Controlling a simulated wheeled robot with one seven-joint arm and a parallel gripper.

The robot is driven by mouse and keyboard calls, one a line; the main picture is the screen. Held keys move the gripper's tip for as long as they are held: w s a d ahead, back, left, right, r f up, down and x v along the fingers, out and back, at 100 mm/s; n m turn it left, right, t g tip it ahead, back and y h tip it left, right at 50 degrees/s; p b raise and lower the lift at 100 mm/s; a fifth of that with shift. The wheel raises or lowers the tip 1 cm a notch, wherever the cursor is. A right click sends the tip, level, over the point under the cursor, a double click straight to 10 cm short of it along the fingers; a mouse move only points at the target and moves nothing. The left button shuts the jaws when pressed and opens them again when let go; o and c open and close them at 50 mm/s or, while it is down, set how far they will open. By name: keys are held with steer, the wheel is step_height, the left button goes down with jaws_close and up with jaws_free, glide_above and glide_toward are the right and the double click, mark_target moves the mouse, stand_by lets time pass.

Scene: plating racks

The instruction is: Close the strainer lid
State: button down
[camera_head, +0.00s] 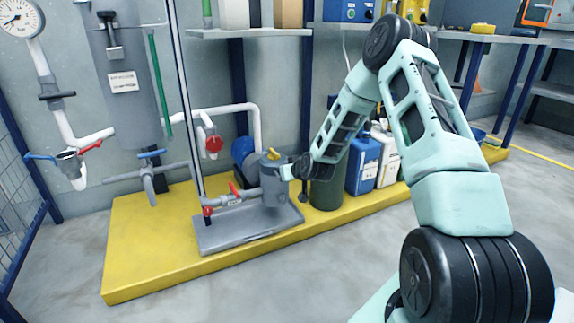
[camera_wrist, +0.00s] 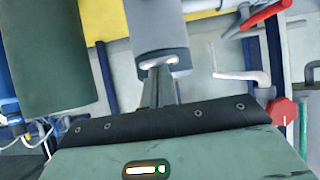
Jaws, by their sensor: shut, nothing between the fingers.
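The strainer is a grey cylinder (camera_head: 273,190) standing over a grey tray on the yellow platform. A yellow part (camera_head: 272,154) shows at its top. I cannot clearly tell how far the lid is open or closed. My gripper (camera_head: 286,172) is at the right side of the strainer, near its upper part, and partly hidden by my wrist. In the wrist view, my gripper (camera_wrist: 160,72) is shut and empty, its fingertips against or very close to the darker grey end band of the strainer (camera_wrist: 160,57). I cannot tell whether they touch.
The grey tray (camera_head: 240,236) lies under the strainer. A pipe with a red-handled valve (camera_head: 235,190) joins the strainer on the left. A dark green cylinder (camera_head: 328,190) and a blue canister (camera_head: 363,165) stand to the right. The floor in front of the platform is clear.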

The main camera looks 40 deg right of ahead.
steer(key=shift+s+f, duration=0.15)
steer(key=shift+f, duration=0.4)
steer(key=shift+f, duration=0.15)
